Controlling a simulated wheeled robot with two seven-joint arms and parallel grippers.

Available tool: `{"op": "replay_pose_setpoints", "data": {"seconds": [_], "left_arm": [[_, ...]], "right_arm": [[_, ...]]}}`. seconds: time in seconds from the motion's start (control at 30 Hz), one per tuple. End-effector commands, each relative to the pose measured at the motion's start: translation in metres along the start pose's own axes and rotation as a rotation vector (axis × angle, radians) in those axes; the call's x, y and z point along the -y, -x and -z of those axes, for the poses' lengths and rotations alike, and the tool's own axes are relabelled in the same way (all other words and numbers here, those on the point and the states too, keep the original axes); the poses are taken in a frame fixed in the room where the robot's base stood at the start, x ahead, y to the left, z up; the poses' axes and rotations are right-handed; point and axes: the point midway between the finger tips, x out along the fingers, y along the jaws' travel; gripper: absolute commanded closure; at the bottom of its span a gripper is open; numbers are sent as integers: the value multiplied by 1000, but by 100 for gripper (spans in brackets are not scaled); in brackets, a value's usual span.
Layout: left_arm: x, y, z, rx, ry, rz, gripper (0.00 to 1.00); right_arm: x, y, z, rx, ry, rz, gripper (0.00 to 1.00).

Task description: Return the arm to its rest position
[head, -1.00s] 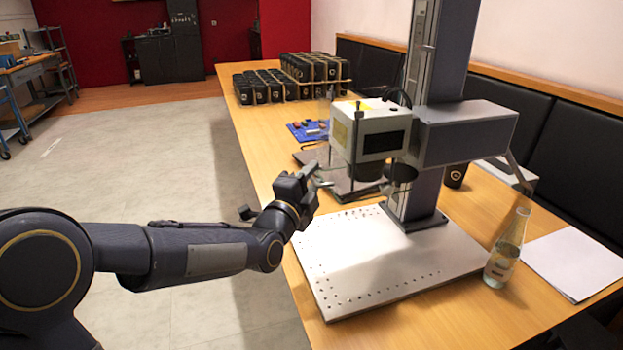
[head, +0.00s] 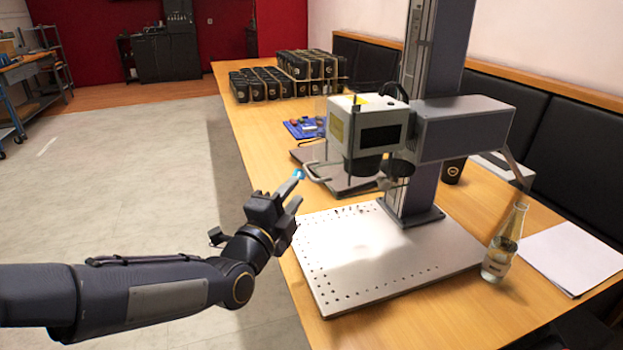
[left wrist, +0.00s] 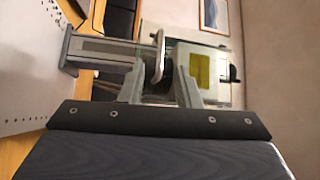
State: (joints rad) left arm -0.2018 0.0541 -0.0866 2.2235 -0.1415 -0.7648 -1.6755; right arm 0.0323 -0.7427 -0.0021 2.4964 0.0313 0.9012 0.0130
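My left gripper (head: 298,187) is raised at the left edge of the table, in front of and left of the laser marker (head: 380,130). Its two fingers are apart with nothing held between them; the left wrist view shows the open fingers (left wrist: 160,78) too. The marker's curved metal handle (head: 316,172) is just beyond the fingertips, apart from them as far as I can tell. In the left wrist view the handle (left wrist: 156,55) appears between and beyond the fingers. My left arm reaches in from the lower left. My right gripper is out of view.
The marker's perforated base plate (head: 335,285) lies below and right of the gripper. A glass bottle (head: 503,245) and white paper (head: 572,258) are at the right. Several black cups (head: 262,88) stand at the far end. The floor (head: 110,190) left of the table is clear.

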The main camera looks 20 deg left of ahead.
Motion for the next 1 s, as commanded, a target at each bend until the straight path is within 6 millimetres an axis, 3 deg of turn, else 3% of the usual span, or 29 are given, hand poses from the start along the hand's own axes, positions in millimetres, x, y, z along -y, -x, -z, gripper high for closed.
{"op": "replay_pose_setpoints", "data": {"seconds": [0.17,0.27,0.4,0.6,0.97,1.0], "left_arm": [[-4,9,-6,15,91,-55,70],[-15,32,-16,57,290,-174,70],[-43,90,-26,203,715,-408,70],[-82,179,-18,499,1226,-658,70],[-119,297,12,1017,1732,-850,70],[-102,296,15,1030,1738,-856,70]], "right_arm": [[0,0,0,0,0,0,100],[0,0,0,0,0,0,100],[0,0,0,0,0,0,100],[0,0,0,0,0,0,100],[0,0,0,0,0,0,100],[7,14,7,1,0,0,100]]}}
